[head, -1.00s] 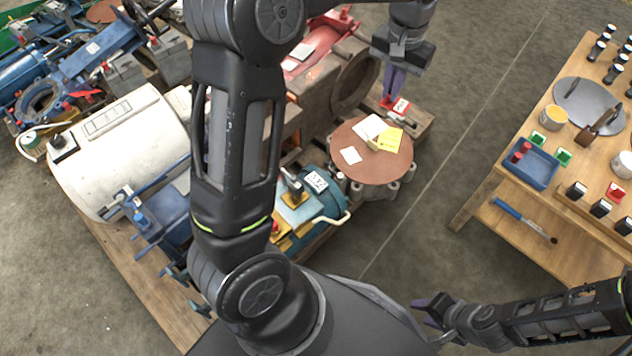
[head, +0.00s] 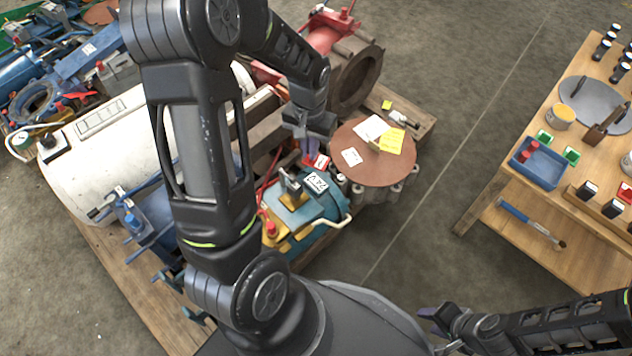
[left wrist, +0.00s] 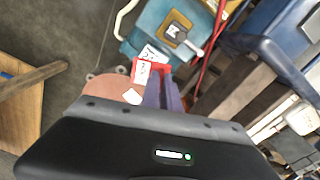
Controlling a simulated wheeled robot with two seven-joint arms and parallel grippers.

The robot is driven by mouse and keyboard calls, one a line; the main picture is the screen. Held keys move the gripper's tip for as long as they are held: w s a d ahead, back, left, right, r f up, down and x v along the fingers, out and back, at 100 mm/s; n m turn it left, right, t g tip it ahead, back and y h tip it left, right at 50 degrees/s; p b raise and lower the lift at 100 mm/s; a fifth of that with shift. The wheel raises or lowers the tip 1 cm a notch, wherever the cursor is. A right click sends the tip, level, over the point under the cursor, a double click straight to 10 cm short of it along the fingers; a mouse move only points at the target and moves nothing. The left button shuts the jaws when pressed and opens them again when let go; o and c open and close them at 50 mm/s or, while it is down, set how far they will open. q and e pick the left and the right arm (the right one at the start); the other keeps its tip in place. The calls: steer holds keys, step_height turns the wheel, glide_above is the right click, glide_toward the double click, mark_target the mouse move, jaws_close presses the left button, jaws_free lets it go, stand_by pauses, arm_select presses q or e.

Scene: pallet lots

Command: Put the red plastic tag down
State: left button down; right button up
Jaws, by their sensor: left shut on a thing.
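The red plastic tag (head: 318,161) has a white label on its face. My left gripper (head: 308,148) is shut on it, with the purple fingers pinching its edge. In the head view the tag is above the far end of the teal machine (head: 318,207), left of the round brown disc (head: 372,168). Whether the tag touches anything beneath it cannot be told. The tag also shows in the left wrist view (left wrist: 147,72), at the fingertips. My right gripper (head: 432,318) is low in the head view, by my base, holding nothing that I can see; its jaw gap is unclear.
White and yellow papers (head: 391,141) lie on the brown disc. A white cylinder (head: 105,150) and blue machinery crowd the pallet on the left. A wooden table (head: 490,205) with a blue tray (head: 538,163) stands at the right. Bare floor lies between pallet and table.

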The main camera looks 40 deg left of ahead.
arm_select(q)
steer(key=shift+f+b, duration=1.3)
steer(key=shift+f, duration=1.8)
steer(key=shift+f+b, duration=0.8)
steer(key=shift+f, duration=1.1)
steer(key=shift+f, duration=0.2)
steer(key=c, duration=1.6)
jaws_free()
steer(key=shift+r, duration=0.2)
